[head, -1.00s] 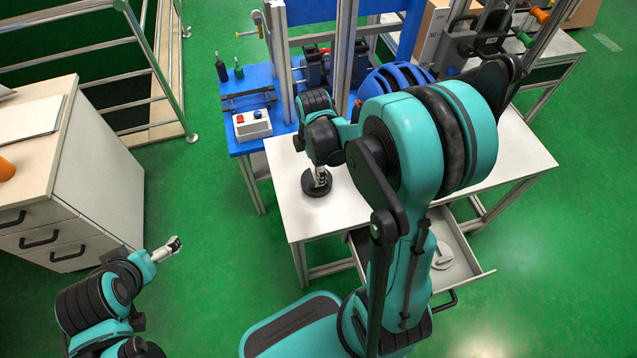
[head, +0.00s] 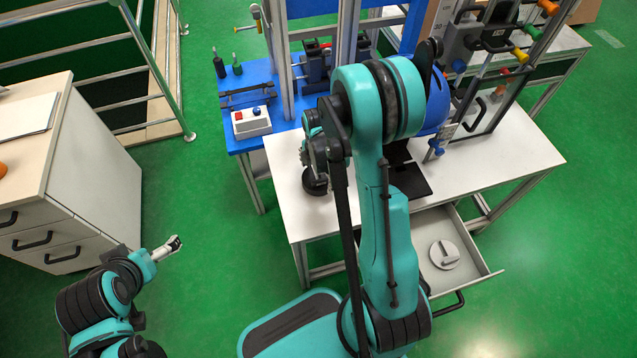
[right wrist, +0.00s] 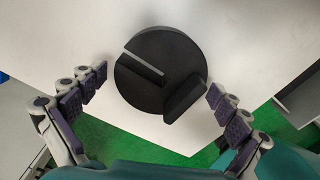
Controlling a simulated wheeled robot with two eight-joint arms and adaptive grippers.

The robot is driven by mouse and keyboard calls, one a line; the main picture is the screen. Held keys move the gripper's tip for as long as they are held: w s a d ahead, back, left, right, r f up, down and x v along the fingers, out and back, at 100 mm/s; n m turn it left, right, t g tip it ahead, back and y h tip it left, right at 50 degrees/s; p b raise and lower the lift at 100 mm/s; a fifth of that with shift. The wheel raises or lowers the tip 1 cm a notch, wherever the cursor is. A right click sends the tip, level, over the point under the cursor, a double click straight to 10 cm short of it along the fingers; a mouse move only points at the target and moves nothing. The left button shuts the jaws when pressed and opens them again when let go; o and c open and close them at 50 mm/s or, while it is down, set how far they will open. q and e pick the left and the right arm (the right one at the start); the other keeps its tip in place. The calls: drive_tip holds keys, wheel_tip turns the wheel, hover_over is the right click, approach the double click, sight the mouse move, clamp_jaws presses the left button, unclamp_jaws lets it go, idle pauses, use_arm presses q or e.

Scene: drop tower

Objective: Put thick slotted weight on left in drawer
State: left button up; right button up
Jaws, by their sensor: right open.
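The black slotted weight (head: 316,185), a thick round disc, rests at the left of the white table. In the right wrist view the weight (right wrist: 140,82) shows its slot and a raised dark block on one side. My right gripper (head: 309,158) is close to the weight, partly hidden by its own wrist. In the right wrist view its fingers are open on either side of the disc, with gaps. The drawer (head: 478,280) under the table is pulled out. My left gripper (head: 173,246) is far left over the floor; its fingers are too small to read.
A light grey round piece (head: 444,254) lies in the drawer. Black flat plates (head: 410,182) lie right of my right arm on the table. A control box (head: 251,122) stands on the blue bench behind. A cabinet (head: 75,190) stands at far left.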

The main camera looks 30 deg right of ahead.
drive_tip(key=shift+r, duration=0.1)
drive_tip(key=c, duration=1.6)
